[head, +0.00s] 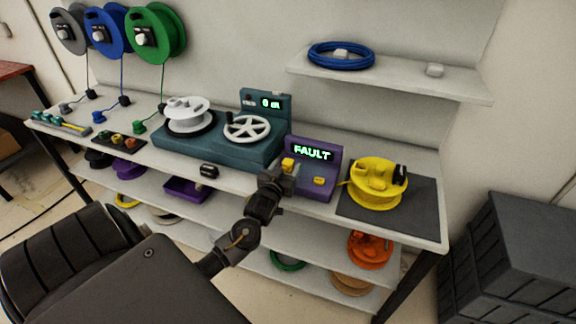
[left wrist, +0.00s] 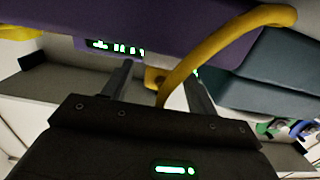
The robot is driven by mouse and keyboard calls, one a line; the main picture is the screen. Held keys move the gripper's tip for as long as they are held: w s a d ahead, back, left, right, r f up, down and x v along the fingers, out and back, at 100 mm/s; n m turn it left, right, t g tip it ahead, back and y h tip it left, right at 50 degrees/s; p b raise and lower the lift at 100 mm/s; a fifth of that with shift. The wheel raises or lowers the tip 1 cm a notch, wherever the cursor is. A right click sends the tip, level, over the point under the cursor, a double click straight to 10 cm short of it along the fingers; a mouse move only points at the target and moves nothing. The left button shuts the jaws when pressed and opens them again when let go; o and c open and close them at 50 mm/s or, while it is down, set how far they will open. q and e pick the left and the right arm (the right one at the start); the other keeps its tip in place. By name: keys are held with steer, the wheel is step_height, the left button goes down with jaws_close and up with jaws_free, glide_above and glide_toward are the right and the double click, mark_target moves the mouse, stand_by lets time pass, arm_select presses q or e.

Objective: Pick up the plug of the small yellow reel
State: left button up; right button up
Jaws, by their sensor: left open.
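The small yellow reel (head: 372,190) sits on a dark mat at the right end of the bench. Left of it stands a purple tester (head: 325,187) whose green display reads FAULT. A yellow block (head: 319,181) is at the tester's front. Another yellow piece (head: 288,163) shows at my left gripper (head: 284,176), by the tester's left side. In the left wrist view, the open fingers of my left gripper (left wrist: 160,88) stand either side of a yellow plug-like end (left wrist: 154,78) with a thick yellow cable (left wrist: 215,52) arching across. I cannot tell whether they touch it. My right gripper is out of view.
A teal winding machine (head: 215,145) with a white reel and handwheel stands left of the tester. Grey, blue and green reels (head: 155,33) hang at the back left. A shelf (head: 400,78) holds a blue coil. Dark crates (head: 510,260) stand at the right.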

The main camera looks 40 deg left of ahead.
arm_select(q)
steer(key=shift+x, duration=0.95)
steer(key=c, duration=1)
steer(key=shift+c, duration=0.7)
steer(key=shift+r, duration=0.1)
